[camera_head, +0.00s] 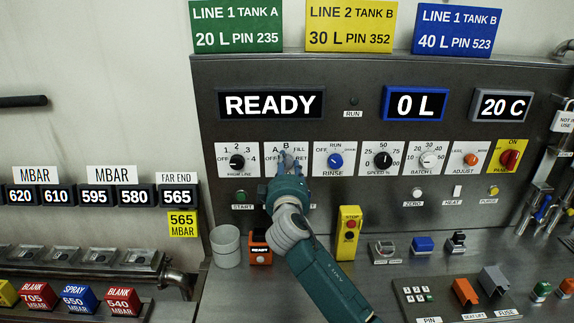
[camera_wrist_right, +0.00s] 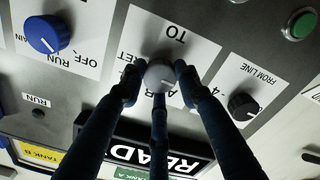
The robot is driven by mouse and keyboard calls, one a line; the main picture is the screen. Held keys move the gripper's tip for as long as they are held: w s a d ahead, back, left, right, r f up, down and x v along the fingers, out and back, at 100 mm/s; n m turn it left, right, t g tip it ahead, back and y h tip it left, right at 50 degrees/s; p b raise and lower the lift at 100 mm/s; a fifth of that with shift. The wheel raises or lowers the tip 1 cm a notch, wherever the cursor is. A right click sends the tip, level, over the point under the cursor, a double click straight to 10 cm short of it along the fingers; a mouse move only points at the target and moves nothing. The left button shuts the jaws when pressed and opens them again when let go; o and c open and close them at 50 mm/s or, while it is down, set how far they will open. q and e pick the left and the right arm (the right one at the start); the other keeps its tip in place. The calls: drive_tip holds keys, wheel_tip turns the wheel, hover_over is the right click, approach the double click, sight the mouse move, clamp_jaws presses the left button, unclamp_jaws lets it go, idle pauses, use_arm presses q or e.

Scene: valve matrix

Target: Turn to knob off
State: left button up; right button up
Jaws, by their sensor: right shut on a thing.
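The grey TO knob (camera_wrist_right: 158,74) sits on a white plate on the control panel, with labels including A, B and RET around it. In the wrist view it shows upside down between three dark fingers. My right gripper (camera_wrist_right: 158,82) is shut on this knob, its fingers around the sides. In the head view my right gripper (camera_head: 287,172) reaches up to the plate and hides most of the knob (camera_head: 288,160) and its lower label. I cannot tell for sure which mark its pointer faces. My left gripper is not in view.
The black FROM LINE knob (camera_head: 237,161) is close on the left and the blue RINSE knob (camera_head: 335,161) close on the right. The display (camera_head: 270,104) above reads READY. A grey cup (camera_head: 226,247) and a yellow stop box (camera_head: 348,232) stand below the panel.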

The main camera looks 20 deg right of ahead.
drive_tip(key=shift+a+r, duration=0.1)
drive_tip(key=shift+r, duration=0.2)
drive_tip(key=o, duration=1.1)
drive_tip(key=shift+o, duration=0.2)
drive_tip(key=shift+a+f, duration=0.15)
drive_tip(key=v, duration=1.2)
